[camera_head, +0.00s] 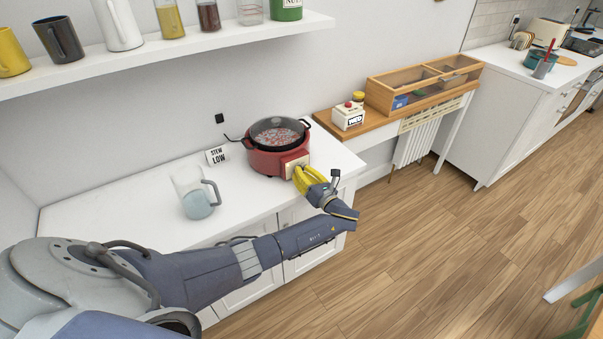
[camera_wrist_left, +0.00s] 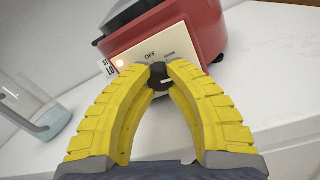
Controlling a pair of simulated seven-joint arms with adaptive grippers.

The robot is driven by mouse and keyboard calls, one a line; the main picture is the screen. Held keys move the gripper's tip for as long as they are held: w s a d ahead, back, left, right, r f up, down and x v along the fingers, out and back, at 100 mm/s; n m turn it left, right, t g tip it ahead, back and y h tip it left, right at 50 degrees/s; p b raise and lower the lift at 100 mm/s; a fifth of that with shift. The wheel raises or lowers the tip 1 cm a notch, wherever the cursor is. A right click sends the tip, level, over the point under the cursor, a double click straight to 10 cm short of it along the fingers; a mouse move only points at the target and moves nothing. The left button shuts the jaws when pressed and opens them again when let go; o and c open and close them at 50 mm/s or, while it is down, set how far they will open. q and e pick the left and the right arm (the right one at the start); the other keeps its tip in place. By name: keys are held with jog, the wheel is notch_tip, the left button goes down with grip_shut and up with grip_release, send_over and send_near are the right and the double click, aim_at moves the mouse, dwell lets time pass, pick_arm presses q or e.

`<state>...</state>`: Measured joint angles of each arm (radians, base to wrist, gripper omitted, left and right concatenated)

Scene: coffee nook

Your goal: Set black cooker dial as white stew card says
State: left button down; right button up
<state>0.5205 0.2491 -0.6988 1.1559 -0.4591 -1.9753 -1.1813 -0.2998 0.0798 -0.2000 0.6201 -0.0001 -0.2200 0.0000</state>
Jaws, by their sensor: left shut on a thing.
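The red cooker (camera_head: 270,159) stands on the white counter with a dark pot of reddish food in it. Its front panel (camera_wrist_left: 187,42) is cream, with "OFF" at the top and an orange light at the left. My left gripper (camera_head: 303,172) is at this panel, its yellow fingers (camera_wrist_left: 160,82) shut on the black dial (camera_wrist_left: 157,83). The fingers partly cover the panel, and I cannot tell the dial's exact setting. The white card (camera_head: 217,155) reading "STEW LOW" stands left of the cooker. My right gripper is out of view.
A clear jug (camera_head: 195,193) with a grey handle stands on the counter (camera_head: 140,219), left of the cooker. A shelf (camera_head: 170,51) with cups and jars hangs above. A wooden side table (camera_head: 365,128) with a white box stands to the right.

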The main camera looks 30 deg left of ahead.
pick_arm(q)
jog(key=shift+r+m, duration=0.1)
jog(key=shift+m, duration=0.2)
dwell(0.4)
jog(key=c, duration=1.1)
grip_release()
jog(key=v, duration=1.2)
